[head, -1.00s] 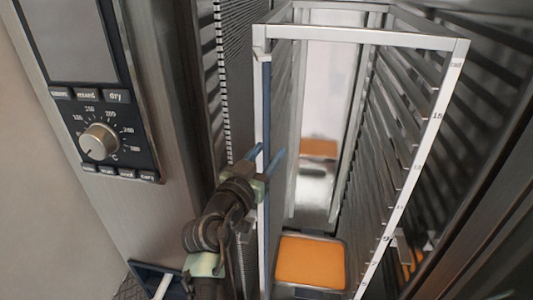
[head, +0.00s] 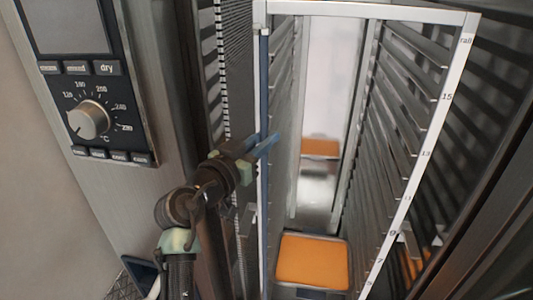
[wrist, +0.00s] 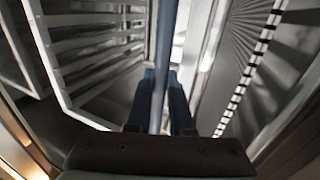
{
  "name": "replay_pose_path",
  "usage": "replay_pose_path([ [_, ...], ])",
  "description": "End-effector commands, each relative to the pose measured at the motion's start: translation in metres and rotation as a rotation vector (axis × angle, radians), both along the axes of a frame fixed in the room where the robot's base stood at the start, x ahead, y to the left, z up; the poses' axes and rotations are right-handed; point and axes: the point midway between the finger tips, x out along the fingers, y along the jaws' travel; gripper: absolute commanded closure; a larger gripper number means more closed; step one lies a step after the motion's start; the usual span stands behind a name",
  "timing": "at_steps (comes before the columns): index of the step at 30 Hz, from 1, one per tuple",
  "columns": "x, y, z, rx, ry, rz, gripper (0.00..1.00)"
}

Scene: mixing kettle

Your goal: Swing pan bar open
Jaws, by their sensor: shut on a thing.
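The pan bar (head: 264,90) is a long, thin, dark blue upright bar along the left front post of a tall rack in the head view. It looks upright and close against the post. My gripper (head: 266,146) reaches it from the left, with its blue fingers at about the bar's middle height. In the wrist view the bar (wrist: 166,45) runs down between the two blue fingers of my gripper (wrist: 164,108), which are shut on it. The exact contact is partly hidden by the fingers.
The white-framed rack (head: 375,12) has numbered rails and an orange-filled pan (head: 312,262) low down; another orange patch (head: 320,147) shows behind. A control panel with a knob (head: 88,120) is on the steel front at left. Steel walls stand close on both sides.

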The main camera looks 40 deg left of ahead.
Motion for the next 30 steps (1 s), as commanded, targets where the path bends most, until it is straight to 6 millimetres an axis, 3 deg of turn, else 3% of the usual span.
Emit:
replay_pose_path([
  [1, -0.002, 0.003, -0.007, 0.003, -0.004, -0.015, 1.0],
  [15, -0.011, 0.011, -0.004, 0.003, 0.001, -0.232, 1.0],
  [28, -0.012, 0.01, 0.0, 0.004, 0.001, -0.266, 1.0],
  [29, -0.012, 0.01, 0.0, 0.004, 0.001, -0.266, 0.79],
  [30, -0.012, 0.009, 0.0, 0.004, 0.001, -0.266, 0.71],
])
